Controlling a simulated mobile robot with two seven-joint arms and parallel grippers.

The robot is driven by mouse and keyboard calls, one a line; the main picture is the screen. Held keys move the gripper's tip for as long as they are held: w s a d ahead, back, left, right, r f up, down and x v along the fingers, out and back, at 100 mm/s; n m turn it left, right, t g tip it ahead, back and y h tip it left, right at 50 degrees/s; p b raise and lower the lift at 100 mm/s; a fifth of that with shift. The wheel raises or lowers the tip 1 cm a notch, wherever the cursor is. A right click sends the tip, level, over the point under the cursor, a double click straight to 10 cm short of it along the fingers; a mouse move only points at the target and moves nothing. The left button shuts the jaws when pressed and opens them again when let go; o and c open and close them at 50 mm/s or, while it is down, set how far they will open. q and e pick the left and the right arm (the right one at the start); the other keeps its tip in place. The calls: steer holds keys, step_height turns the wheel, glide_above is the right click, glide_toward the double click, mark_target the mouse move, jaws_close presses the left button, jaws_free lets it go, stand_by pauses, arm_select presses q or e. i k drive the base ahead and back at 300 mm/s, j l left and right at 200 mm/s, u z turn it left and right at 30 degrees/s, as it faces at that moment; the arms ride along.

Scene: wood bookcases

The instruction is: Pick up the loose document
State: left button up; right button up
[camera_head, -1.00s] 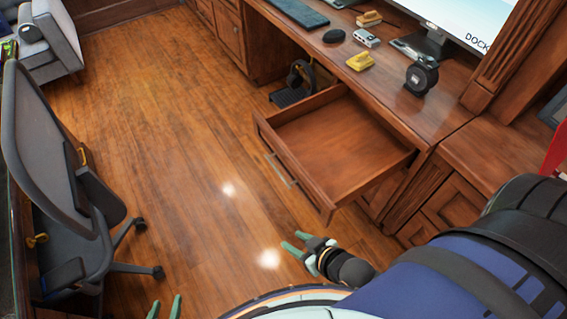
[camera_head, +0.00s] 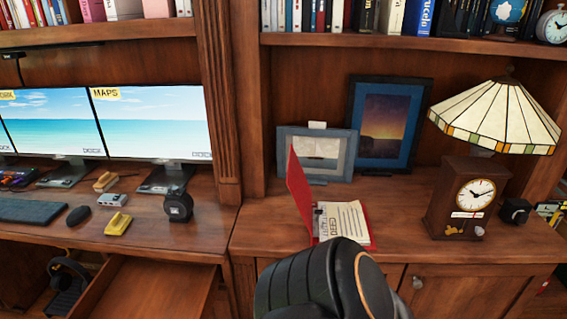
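A cream paper document (camera_head: 344,222) with printed lines and large lettering lies in an open red binder (camera_head: 301,197) on the right-hand cabinet top. The binder's cover stands upright at the left, and its metal clip shows beside the paper. The paper's lower edge is partly hidden by a black part of my own arm, which rises from the bottom middle. I cannot tell whether the paper is loose or clipped in. Neither my left nor my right gripper is in view.
Two framed pictures (camera_head: 388,128) lean behind the binder. A wooden clock (camera_head: 465,200) and a stained-glass lamp (camera_head: 500,118) stand to its right. An open, empty drawer (camera_head: 150,290) juts out at lower left. Some cabinet top between binder and clock is clear.

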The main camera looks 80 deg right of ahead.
mark_target(346, 220)
steer(key=z, duration=3.05)
